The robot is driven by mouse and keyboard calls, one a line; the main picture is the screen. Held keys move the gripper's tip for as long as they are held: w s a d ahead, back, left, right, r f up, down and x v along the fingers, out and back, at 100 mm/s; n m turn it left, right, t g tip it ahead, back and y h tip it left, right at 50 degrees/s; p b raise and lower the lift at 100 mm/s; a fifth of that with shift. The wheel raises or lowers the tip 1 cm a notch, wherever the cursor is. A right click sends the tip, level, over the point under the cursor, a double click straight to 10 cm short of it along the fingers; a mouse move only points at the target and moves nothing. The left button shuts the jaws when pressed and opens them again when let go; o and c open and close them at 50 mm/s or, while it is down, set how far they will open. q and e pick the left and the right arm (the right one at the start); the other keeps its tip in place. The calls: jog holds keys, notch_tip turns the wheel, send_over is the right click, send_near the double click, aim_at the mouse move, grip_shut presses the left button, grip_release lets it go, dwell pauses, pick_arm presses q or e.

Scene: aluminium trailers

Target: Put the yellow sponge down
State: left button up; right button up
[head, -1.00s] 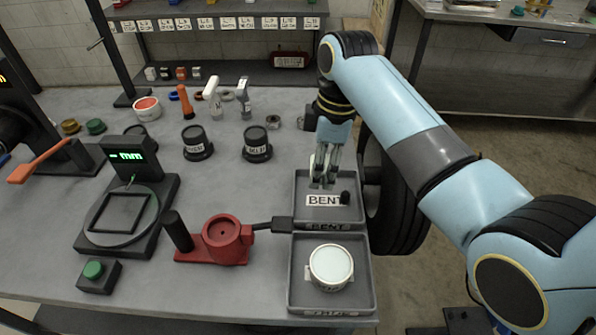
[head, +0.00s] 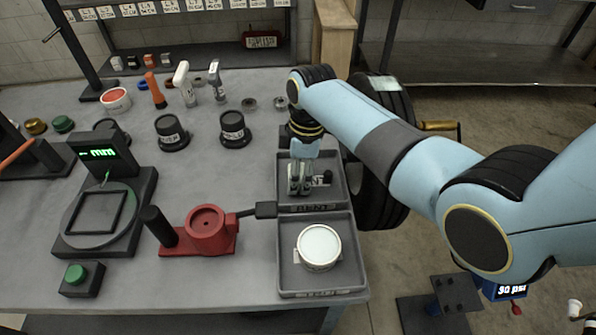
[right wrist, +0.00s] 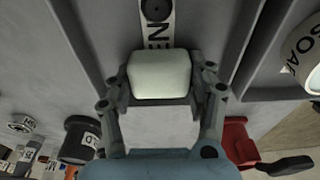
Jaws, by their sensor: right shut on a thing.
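My left gripper does not show.
A small black piece (head: 327,177) lies in the BENT tray. A nearer grey tray (head: 287,275) holds a white-topped tub (head: 319,245). A red fixture (head: 208,230) with a black handle stands to the left. Black cups (head: 234,130) stand behind. A black tyre (head: 385,195) is right of the trays.

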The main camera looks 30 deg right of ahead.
jog(key=shift+f, duration=0.15)
jog(key=o, duration=1)
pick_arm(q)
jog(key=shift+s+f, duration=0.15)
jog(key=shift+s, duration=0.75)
pick_arm(e)
jog(key=shift+r, duration=0.2)
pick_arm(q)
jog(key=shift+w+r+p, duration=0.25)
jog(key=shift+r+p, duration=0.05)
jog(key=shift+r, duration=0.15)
pick_arm(e)
jog(key=r, duration=0.8)
jog(key=d+r, duration=0.1)
jog(key=r, duration=0.3)
jog(key=shift+s+d, duration=0.1)
jog(key=shift+s, duration=0.15)
jog(key=shift+f, duration=0.1)
